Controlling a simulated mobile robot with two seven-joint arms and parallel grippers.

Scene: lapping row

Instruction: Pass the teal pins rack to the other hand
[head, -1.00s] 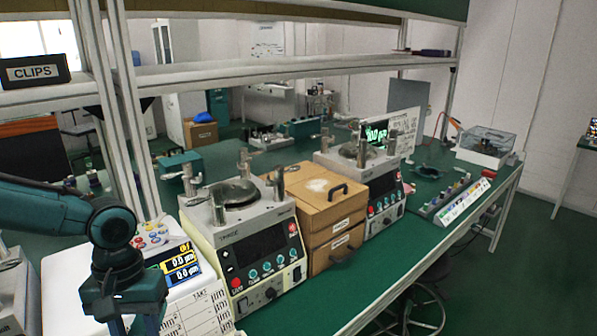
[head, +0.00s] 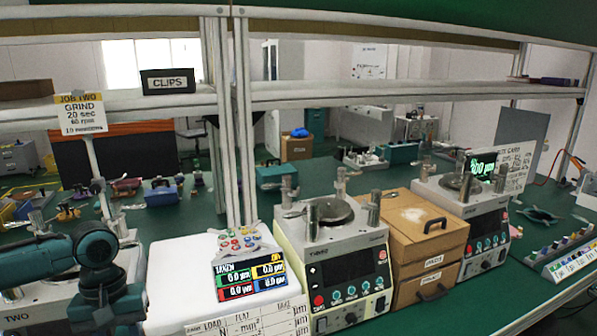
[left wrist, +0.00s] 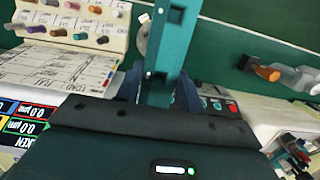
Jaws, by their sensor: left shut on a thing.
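My left gripper (left wrist: 158,92) shows in the left wrist view, shut on a teal bar-shaped piece with square holes, which I take for the teal pins rack (left wrist: 160,55). The rack runs up from between the two fingers and out of the top of the picture; its far end is cut off. No pins can be made out on the part that shows. In the head view my left wrist hangs at the lower left, and its fingers and the rack are not visible there. My right gripper is in neither view.
A white measuring unit (head: 182,268), a lapping machine (head: 335,235), a wooden drawer box (head: 425,225) and a second machine (head: 475,205) stand along the bench. Shelf posts (head: 228,130) rise behind them. A CLIPS box (head: 167,81) sits on the shelf.

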